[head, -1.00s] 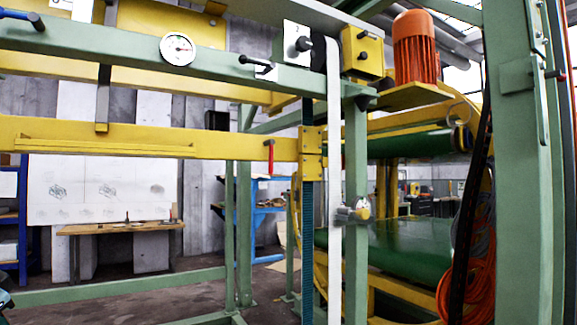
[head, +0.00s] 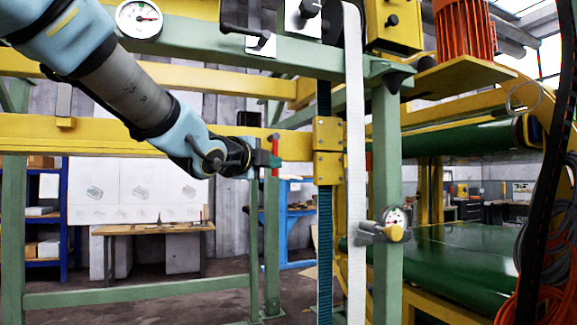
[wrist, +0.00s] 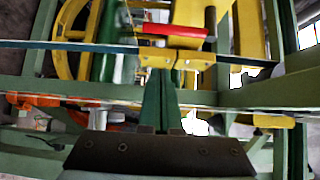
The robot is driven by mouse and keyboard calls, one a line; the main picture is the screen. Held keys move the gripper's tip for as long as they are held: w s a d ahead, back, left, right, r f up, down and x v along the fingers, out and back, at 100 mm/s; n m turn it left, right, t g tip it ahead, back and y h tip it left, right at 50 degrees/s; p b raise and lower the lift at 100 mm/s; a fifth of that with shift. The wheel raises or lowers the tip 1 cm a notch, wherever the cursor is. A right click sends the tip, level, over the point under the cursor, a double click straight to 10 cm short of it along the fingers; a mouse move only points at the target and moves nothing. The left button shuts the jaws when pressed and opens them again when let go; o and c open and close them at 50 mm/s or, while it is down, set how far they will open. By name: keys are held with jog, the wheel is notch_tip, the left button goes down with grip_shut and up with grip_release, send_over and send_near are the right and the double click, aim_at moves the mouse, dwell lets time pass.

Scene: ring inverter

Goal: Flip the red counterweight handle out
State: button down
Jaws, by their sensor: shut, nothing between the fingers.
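The red counterweight handle (head: 275,171) hangs upright from a dark pivot on the yellow beam (head: 90,135) in the head view. My gripper (head: 272,160) reaches in from the left, its green fingertips overlapping the handle's middle in the picture. In the wrist view the red handle (wrist: 172,30) lies across the upper middle, beyond the tips. The green fingers of my gripper (wrist: 160,85) are together there with nothing between them. A gap shows between tips and handle in that view; contact cannot be told.
A yellow bracket plate (head: 328,150) and a white strap (head: 356,200) stand just right of the handle. A green upper beam (head: 300,52) runs above my arm. The space below the yellow beam is mostly open.

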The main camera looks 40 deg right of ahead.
jog(key=shift+s+d+r, duration=0.1)
jog(key=shift+d, duration=0.1)
jog(key=p+x, duration=0.3)
jog(key=x, duration=0.7)
jog(key=shift+w+a+p, duration=0.55)
jog(key=shift+a+p, duration=0.05)
jog(key=shift+a, duration=0.3)
jog(key=shift+w+a+p, duration=0.5)
jog(key=shift+a+p, duration=0.1)
jog(key=shift+a, duration=0.35)
jog(key=shift+a+r, duration=0.1)
jog(key=shift+a, duration=0.05)
